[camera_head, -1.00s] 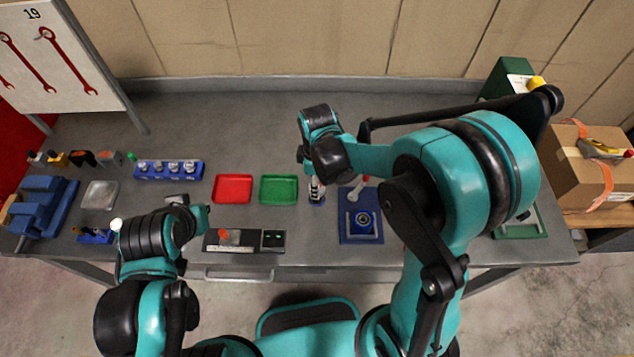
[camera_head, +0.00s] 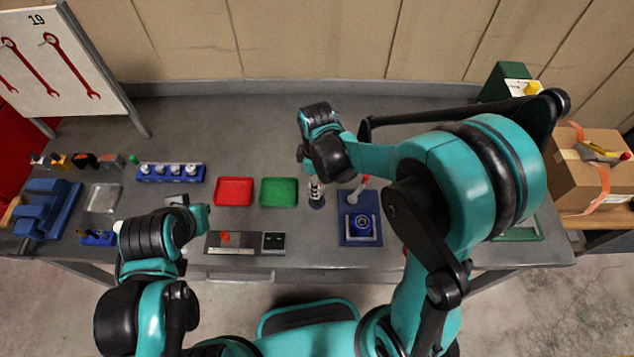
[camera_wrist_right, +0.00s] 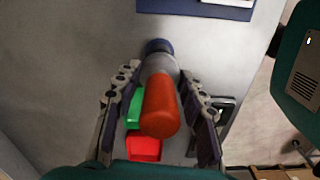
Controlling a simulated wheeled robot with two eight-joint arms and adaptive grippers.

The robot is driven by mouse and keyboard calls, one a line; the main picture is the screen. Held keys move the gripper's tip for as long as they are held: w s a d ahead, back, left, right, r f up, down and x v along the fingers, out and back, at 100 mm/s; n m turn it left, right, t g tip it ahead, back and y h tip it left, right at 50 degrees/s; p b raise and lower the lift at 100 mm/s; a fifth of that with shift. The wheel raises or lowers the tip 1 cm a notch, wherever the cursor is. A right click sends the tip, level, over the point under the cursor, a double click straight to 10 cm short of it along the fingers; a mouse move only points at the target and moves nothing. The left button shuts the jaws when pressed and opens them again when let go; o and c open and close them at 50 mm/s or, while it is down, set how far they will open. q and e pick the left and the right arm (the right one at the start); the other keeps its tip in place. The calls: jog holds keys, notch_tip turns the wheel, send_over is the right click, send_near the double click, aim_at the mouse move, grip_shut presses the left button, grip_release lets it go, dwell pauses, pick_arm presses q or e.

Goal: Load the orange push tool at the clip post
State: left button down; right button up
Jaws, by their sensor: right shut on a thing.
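The orange push tool (camera_wrist_right: 161,105) stands between the fingers of my right gripper (camera_wrist_right: 160,117) in the right wrist view. Below its orange end is a grey section, then a dark blue round foot (camera_wrist_right: 159,46) at the bench. In the head view this grey upright piece with its blue foot (camera_head: 316,202) shows under my right gripper (camera_head: 314,172). I cannot tell where the tool ends and a clip post begins. My right gripper is shut on the tool. My left gripper (camera_head: 190,206) is low over the front left of the bench; its fingers are too unclear to read.
A red tray (camera_head: 234,191) and a green tray (camera_head: 279,192) lie left of the upright piece. A blue plate with a round fixture (camera_head: 360,224) lies right of it. A blue rack (camera_head: 170,172) stands farther left. The back of the bench is clear.

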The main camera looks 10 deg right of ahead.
jog(key=shift+r+p, duration=1.6)
jog(key=shift+r, duration=0.85)
